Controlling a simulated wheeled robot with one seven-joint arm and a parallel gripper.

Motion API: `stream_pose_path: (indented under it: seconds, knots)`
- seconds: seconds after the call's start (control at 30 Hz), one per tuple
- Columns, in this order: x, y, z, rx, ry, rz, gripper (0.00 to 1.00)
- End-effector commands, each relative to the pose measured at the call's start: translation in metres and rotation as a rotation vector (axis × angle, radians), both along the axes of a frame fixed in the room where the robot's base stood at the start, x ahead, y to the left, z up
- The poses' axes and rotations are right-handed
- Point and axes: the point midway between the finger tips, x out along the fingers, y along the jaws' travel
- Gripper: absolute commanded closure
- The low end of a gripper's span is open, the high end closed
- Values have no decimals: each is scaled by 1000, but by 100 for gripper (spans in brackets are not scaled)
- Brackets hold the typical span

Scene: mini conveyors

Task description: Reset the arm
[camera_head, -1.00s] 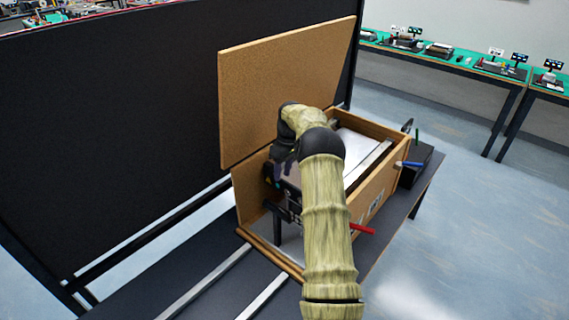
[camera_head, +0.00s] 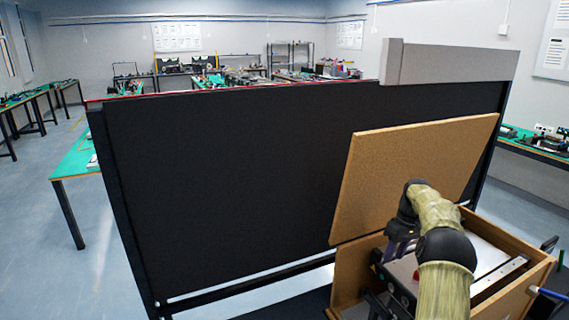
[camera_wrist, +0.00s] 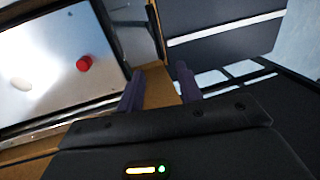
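My gripper (camera_wrist: 160,84) shows in the wrist view with two dark fingers spread apart and a clear gap between them. No object is visible between the fingertips. In the wrist view a shiny metal plate (camera_wrist: 52,48) with a red round part (camera_wrist: 83,63) and a pale oval part (camera_wrist: 22,82) lies left of the fingers.
A wooden board (camera_head: 400,170) stands upright behind the box. A large black panel (camera_head: 230,185) stands behind and left of it. A blue-handled thing (camera_head: 545,293) is at the box's right side. Green-topped tables (camera_head: 75,160) stand farther off, with open floor between.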

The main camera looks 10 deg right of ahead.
Motion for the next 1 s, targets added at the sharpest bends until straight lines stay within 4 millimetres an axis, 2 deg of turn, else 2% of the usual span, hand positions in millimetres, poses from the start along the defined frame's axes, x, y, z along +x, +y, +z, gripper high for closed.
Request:
stream_pose_path:
  seconds: [0.23, 0.47, 0.77, 1.0]
  knots:
    - [-3, 54, 17, -52, -17, -5, 64]
    - [-24, 107, 30, -105, -45, -34, 64]
    - [-73, 167, 40, -151, -95, -91, 64]
    - [-128, 204, 42, -173, -141, -150, 64]
